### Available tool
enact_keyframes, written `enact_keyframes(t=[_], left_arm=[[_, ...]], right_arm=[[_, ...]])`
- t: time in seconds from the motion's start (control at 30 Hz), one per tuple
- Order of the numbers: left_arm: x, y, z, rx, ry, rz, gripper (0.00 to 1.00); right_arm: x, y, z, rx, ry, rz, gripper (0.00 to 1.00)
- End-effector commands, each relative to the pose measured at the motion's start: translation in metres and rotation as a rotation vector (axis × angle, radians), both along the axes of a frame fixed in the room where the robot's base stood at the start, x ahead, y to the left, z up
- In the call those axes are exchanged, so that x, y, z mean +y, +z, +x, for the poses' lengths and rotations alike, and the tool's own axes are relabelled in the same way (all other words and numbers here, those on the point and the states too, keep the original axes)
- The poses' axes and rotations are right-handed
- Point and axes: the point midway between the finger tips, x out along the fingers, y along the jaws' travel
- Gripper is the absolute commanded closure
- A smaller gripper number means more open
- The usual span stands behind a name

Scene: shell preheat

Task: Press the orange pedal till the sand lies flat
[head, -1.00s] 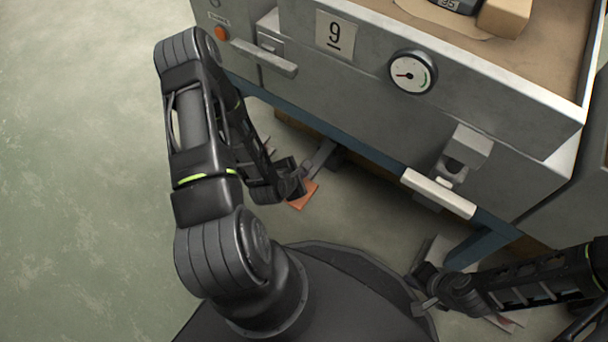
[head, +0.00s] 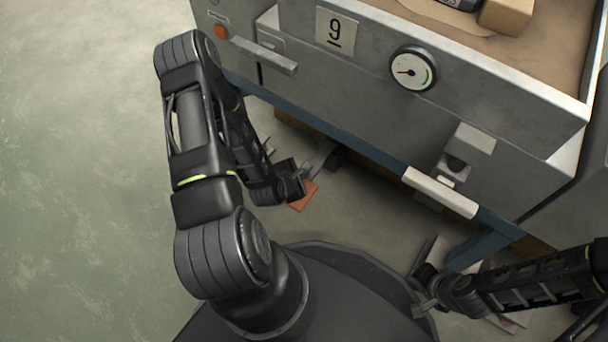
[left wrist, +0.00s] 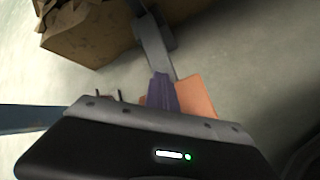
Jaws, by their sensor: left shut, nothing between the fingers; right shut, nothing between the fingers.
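The orange pedal (head: 304,195) is low under the grey machine at the end of a grey lever; it also shows in the left wrist view (left wrist: 196,96). My left gripper (head: 300,184) is shut and empty, with its fingertips at the pedal's upper edge in the picture. In the left wrist view its fingers overlap the pedal; I cannot tell whether they press on it. The sand (head: 556,42) fills the machine's top tray and is cut off by the picture's edge. My right gripper (head: 424,306) is shut and empty at lower right, away from the pedal.
A cardboard box (head: 506,16) sits on the sand. The floor at left is clear.

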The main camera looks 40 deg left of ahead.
Motion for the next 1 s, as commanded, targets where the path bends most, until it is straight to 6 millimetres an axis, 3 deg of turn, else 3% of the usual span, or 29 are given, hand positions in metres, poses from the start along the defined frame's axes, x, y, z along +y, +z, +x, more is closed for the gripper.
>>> enact_keyframes(t=[1.0], left_arm=[[0.001,-0.014,-0.002,0.003,0.002,0.0,1.0]], right_arm=[[0.0,-0.011,0.0,0.0,0.0,0.0,1.0]])
